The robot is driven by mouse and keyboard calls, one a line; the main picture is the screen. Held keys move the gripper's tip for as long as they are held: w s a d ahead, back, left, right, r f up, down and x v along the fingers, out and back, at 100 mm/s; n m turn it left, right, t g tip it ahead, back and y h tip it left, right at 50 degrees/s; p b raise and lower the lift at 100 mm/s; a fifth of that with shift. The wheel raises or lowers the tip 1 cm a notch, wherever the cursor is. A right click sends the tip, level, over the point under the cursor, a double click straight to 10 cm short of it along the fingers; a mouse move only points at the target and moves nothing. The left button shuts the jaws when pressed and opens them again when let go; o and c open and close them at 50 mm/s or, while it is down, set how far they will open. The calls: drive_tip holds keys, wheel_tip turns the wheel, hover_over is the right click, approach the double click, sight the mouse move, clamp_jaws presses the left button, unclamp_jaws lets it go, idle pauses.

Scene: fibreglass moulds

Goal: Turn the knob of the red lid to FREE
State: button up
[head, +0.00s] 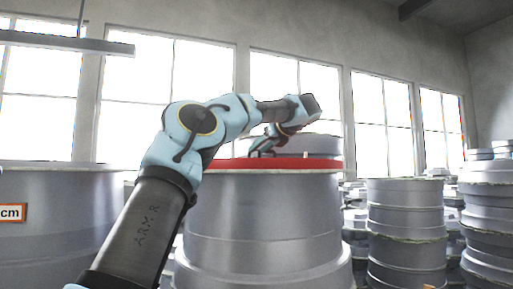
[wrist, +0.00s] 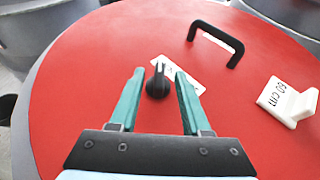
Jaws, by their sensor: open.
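The red lid (wrist: 90,75) lies flat and fills most of the wrist view. In the head view the red lid (head: 320,163) shows as a thin red edge on top of a large grey mould. A black knob (wrist: 158,82) stands on the lid. A white label (wrist: 190,82) lies partly under and behind it, its lettering mostly hidden. My gripper (wrist: 158,72) is open, with its two green fingers on either side of the knob and a visible gap to each. In the head view my gripper (head: 263,150) is low over the lid.
A black handle (wrist: 217,42) arches from the lid behind the knob. A white "60 cm" sign (wrist: 290,102) stands on the lid at the right. The grey mould (head: 265,220) carries the lid. Stacked moulds (head: 405,225) stand at the right, another mould (head: 60,225) at the left.

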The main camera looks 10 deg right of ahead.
drive_tip(key=shift+p+x, duration=0.4)
drive_tip(key=shift+x, duration=1)
drive_tip(key=shift+c, duration=0.3)
clamp_jaws()
